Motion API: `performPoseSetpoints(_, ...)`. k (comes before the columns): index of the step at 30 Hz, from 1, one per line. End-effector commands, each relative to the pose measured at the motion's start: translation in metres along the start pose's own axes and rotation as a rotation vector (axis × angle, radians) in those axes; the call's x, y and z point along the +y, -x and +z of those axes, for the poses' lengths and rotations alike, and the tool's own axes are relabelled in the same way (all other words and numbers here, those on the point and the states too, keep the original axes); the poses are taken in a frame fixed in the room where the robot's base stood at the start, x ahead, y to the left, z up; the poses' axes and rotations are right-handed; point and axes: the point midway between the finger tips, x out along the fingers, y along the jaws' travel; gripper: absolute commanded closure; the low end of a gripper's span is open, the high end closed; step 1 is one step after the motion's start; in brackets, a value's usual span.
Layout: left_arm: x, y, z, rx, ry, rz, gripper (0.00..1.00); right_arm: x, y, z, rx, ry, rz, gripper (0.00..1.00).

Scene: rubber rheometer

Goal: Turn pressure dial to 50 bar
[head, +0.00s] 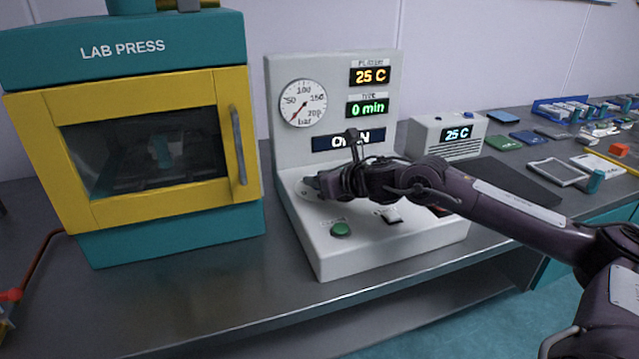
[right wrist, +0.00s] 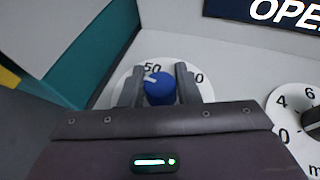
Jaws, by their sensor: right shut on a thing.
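The pressure dial is a blue knob (right wrist: 160,92) on a white disc (head: 309,190) on the sloped front of the grey control unit. My right gripper (right wrist: 158,86) is shut on the knob, one finger on each side; in the head view the gripper (head: 316,184) hides the knob. The knob's white mark points up and slightly left, near the printed 50. The round pressure gauge (head: 303,103) has its red needle pointing down-left, below the 50 mark. My left gripper is not in view.
The control unit displays (head: 370,75) read 25 C, 0 min and OPEN. A green button (head: 340,230) sits in front of the dial. The lab press (head: 130,140) stands close on the left, its yellow door closed. A small grey box (head: 450,137) reads 25 C.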

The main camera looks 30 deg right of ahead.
Motion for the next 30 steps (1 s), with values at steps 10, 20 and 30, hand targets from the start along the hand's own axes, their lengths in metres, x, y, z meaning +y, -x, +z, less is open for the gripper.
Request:
performPoseSetpoints(10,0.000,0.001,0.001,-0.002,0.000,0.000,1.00,0.003,-0.001,0.002,-0.002,-0.130,-0.296,0.93)
performPoseSetpoints(20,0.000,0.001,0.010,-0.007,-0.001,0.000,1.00,0.003,-0.001,0.002,0.000,-0.232,-0.549,0.93)
performPoseSetpoints(30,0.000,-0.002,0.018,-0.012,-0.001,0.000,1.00,0.001,0.000,0.001,0.001,-0.290,-0.699,0.93)
